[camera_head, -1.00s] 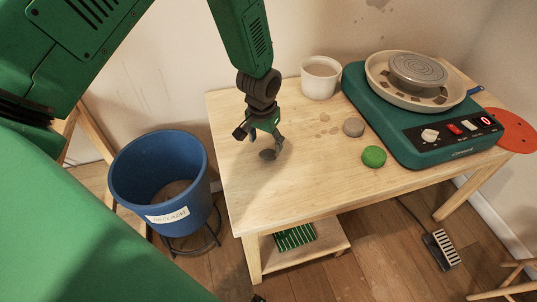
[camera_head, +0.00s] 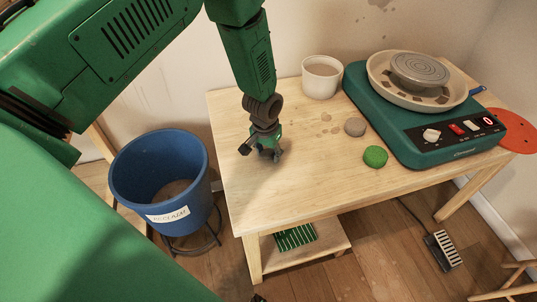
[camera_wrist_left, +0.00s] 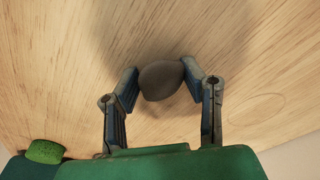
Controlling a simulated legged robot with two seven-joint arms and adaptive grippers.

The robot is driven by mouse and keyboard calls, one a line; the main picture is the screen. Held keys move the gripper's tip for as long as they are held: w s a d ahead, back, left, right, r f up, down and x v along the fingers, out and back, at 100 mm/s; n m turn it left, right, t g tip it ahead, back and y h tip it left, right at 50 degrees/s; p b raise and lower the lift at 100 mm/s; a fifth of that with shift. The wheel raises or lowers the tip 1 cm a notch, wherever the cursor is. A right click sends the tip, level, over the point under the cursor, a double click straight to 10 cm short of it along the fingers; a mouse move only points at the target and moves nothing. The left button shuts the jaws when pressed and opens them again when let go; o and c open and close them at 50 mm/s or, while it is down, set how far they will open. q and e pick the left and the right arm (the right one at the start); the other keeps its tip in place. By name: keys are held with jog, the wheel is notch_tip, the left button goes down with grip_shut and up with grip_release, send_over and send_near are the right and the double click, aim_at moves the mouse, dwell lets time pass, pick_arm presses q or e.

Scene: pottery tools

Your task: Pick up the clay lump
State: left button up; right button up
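My left gripper (camera_head: 270,155) points down, low over the left part of the wooden table. In the left wrist view a dark grey-brown rounded lump (camera_wrist_left: 161,80), which looks like the clay lump, lies between its two fingertips (camera_wrist_left: 160,72). The fingertips sit close on either side of it; I cannot tell whether both touch it. In the head view the gripper mostly hides this lump. My right gripper is not in view.
A blue bucket (camera_head: 160,190) stands left of the table. The table's front is clear.

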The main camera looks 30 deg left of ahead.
aim_at(268, 151)
pick_arm(q)
jog(key=shift+c, duration=0.8)
jog(key=shift+r, duration=0.35)
notch_tip(268, 151, up, 9)
jog(key=shift+r, duration=0.15)
